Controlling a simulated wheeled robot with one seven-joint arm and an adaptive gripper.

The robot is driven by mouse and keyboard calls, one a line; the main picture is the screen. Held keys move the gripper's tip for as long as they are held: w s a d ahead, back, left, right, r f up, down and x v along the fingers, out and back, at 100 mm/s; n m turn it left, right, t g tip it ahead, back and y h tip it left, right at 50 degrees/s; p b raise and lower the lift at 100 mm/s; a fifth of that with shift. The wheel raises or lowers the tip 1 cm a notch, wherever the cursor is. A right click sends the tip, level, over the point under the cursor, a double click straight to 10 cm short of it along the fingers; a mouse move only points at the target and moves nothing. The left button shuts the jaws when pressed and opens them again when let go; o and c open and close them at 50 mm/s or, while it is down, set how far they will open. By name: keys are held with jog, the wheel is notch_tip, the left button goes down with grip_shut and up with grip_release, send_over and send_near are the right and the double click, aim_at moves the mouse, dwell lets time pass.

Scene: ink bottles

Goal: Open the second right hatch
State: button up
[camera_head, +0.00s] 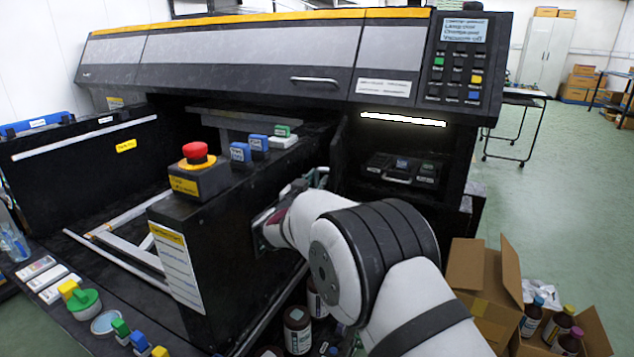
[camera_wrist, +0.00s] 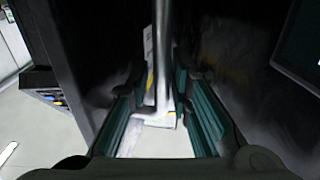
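The big black printing machine (camera_head: 250,55) fills the head view, with a long grey upper cover and a silver handle (camera_head: 315,79) on it. My gripper (camera_wrist: 160,105) is largely hidden behind my arm in the head view, beside the dark front of the machine. In the wrist view its two teal-padded fingers stand apart, one on each side of a silver bar handle (camera_wrist: 162,50). Gaps show between the bar and both pads. I cannot tell for sure which hatch this bar belongs to.
A red emergency button (camera_head: 195,153) stands on the black housing left of my arm. Dark bottles (camera_head: 297,328) stand below my arm. A lit recess (camera_head: 403,120) opens at right. Cardboard boxes (camera_head: 480,283) and more bottles (camera_head: 567,340) are at lower right.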

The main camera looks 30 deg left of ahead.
jog(key=s+d, duration=0.2)
jog(key=s, duration=1)
jog(key=shift+w, duration=0.1)
dwell(0.4)
